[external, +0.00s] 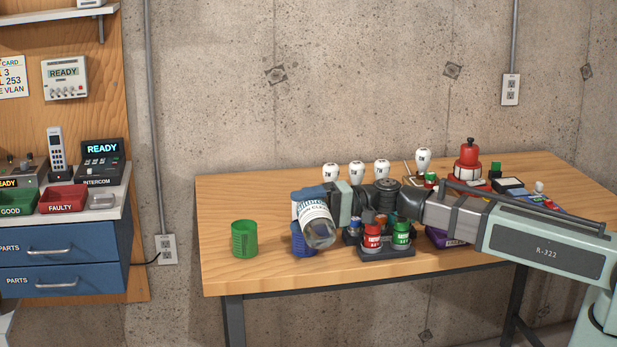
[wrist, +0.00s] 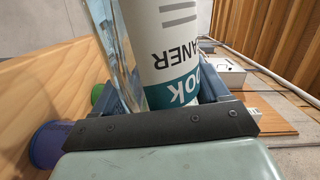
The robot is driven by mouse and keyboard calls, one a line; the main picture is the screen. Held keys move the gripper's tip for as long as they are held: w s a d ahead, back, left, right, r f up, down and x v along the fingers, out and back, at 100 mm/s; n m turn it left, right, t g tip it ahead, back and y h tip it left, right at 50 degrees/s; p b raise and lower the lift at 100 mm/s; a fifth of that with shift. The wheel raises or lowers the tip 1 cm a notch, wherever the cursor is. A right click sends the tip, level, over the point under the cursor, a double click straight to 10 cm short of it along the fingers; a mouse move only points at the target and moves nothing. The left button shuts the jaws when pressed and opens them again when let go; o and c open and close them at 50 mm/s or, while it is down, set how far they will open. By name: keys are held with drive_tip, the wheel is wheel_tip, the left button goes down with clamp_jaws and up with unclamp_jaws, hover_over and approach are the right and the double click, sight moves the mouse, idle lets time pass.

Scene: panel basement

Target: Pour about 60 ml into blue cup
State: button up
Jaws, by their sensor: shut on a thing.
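My gripper (external: 318,196) is shut on a bottle (external: 318,225) with a white and teal label and clear walls. The bottle is held tilted above the table, its clear end toward the camera and down to the right. The label reads upside down in the wrist view (wrist: 178,45). The blue cup (external: 299,243) stands upright below and behind the bottle, which partly hides it; it also shows at the lower left of the wrist view (wrist: 48,146). I cannot see the bottle's mouth, any flowing liquid, or the level in the cup.
A green cup (external: 244,240) stands left of the blue cup. Close on the right is a dark holder (external: 388,252) with red and green pots. Several white-knobbed items (external: 356,171) stand behind my arm. The wooden table (external: 232,205) is clear at the left.

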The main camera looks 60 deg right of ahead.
drive_tip(key=shift+f+m, duration=0.25)
drive_tip(key=shift+m, duration=0.55)
drive_tip(key=shift+w+d+r+m, duration=0.1)
drive_tip(key=shift+r+m, duration=0.25)
drive_tip(key=shift+m, duration=0.25)
idle(0.7)
drive_tip(key=shift+s+a+r, duration=0.1)
drive_tip(key=shift+s+a, duration=0.55)
idle(0.5)
drive_tip(key=shift+a+r+m, duration=0.1)
drive_tip(key=shift+m, duration=0.2)
idle(0.4)
idle(1.0)
drive_tip(key=shift+s+a+f+n, duration=0.1)
drive_tip(key=shift+s+f+n, duration=0.1)
drive_tip(key=shift+f+n, duration=0.6)
drive_tip(key=shift+r+n, duration=0.5)
drive_tip(key=shift+n, duration=0.3)
drive_tip(key=shift+s+a+f+n, duration=0.2)
drive_tip(key=shift+f+n, duration=0.25)
drive_tip(key=shift+n, duration=0.25)
